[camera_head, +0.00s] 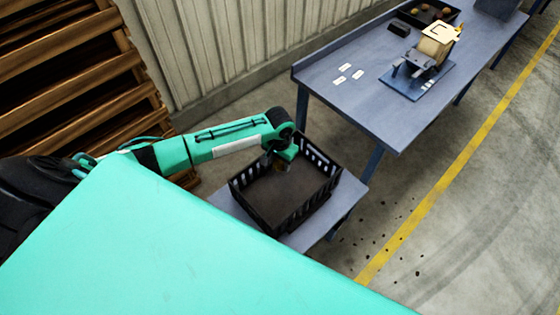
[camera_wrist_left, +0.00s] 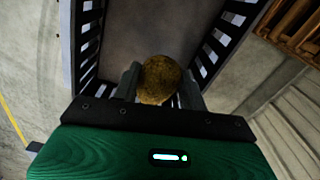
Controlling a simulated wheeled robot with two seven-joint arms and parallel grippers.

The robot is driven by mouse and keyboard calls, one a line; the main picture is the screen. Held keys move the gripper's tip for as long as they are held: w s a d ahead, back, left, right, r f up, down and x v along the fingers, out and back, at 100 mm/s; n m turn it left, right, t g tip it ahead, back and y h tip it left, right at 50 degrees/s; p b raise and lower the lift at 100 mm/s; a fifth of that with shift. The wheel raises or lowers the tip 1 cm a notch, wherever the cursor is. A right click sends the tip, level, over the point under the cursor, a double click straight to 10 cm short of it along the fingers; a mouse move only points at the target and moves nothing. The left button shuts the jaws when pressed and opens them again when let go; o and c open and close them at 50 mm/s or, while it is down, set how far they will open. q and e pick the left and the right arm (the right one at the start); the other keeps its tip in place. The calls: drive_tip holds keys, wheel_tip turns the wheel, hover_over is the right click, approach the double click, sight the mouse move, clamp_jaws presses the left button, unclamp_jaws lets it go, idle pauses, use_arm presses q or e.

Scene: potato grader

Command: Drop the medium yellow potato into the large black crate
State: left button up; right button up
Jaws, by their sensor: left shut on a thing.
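The yellow potato (camera_wrist_left: 160,80) is held between the fingers of my left gripper (camera_wrist_left: 161,84) in the left wrist view. In the head view my left gripper (camera_head: 279,163) is over the large black crate (camera_head: 325,157), near its back side, and the potato is mostly hidden there. The crate has slatted walls and a bare brown-grey floor, which also shows below the potato in the left wrist view. I cannot tell the exact height of the potato above the floor. My right gripper is not in view.
The crate stands on a low blue-grey table (camera_head: 312,235). A longer table (camera_head: 340,98) behind holds white cards (camera_head: 341,80), a cream device (camera_head: 438,40) and a black tray of potatoes (camera_head: 452,17). Wooden pallets (camera_head: 85,125) stand at the left. Dark bits lie on the floor.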

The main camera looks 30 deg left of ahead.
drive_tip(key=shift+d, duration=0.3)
use_arm(q)
drive_tip(key=o, duration=1.1)
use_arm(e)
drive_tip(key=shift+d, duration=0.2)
use_arm(q)
drive_tip(key=shift+a+r+b, duration=0.15)
drive_tip(key=shift+r+b, duration=1.25)
drive_tip(key=shift+r, duration=5.6)
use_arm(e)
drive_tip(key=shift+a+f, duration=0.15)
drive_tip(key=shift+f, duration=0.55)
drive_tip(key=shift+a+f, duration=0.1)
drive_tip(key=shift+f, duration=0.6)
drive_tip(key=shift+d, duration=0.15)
